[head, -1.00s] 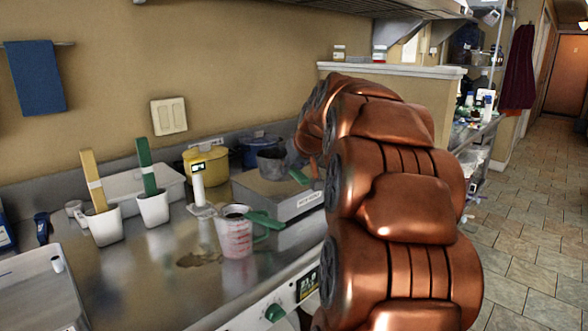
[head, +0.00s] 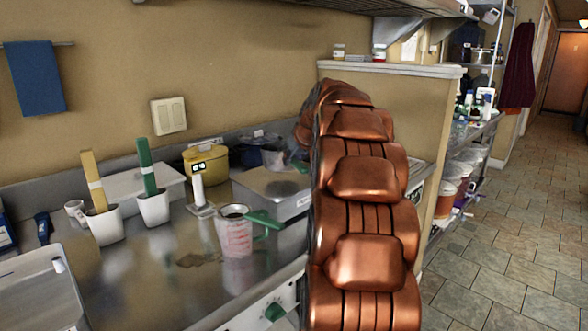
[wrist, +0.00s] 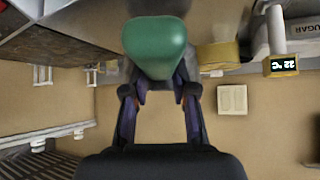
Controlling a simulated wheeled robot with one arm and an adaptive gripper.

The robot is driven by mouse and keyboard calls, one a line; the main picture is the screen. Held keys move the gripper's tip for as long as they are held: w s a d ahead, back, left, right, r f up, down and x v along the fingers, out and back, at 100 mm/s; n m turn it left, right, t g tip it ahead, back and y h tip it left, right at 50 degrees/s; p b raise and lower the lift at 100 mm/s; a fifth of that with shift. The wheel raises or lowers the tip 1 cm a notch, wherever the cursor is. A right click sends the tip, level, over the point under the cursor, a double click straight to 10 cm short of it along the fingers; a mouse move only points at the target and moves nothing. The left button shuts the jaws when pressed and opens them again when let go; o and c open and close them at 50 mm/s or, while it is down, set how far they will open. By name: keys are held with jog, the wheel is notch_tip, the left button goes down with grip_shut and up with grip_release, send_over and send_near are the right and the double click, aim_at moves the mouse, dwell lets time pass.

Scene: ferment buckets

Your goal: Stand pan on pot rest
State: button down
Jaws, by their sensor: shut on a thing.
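The grey pan (head: 273,158) with a green handle (head: 300,166) is at the back of the counter in the head view, at the silver box with a white label, likely the pot rest (head: 268,190). I cannot tell whether the pan touches the box's top. In the wrist view the green handle (wrist: 155,47) fills the space at the tips of my gripper (wrist: 160,92), which is shut on it. My arm hides the gripper in the head view, along with the box's right part.
A blue pot (head: 250,148) and a yellow pot (head: 205,163) stand behind and left. A white thermometer (head: 199,190), a measuring jug (head: 234,235) with a green-handled thing, and two white cups (head: 153,208) with paddles stand nearer. A brown spill (head: 198,259) lies on the counter.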

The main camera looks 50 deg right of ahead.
jog(key=shift+w+d, duration=0.15)
jog(key=shift+f, duration=1.65)
jog(key=shift+f, duration=0.15)
jog(key=c, duration=0.9)
grip_release()
jog(key=shift+r, duration=0.2)
jog(key=v, duration=1.2)
jog(key=shift+f+b, duration=0.1)
jog(key=shift+b, duration=0.2)
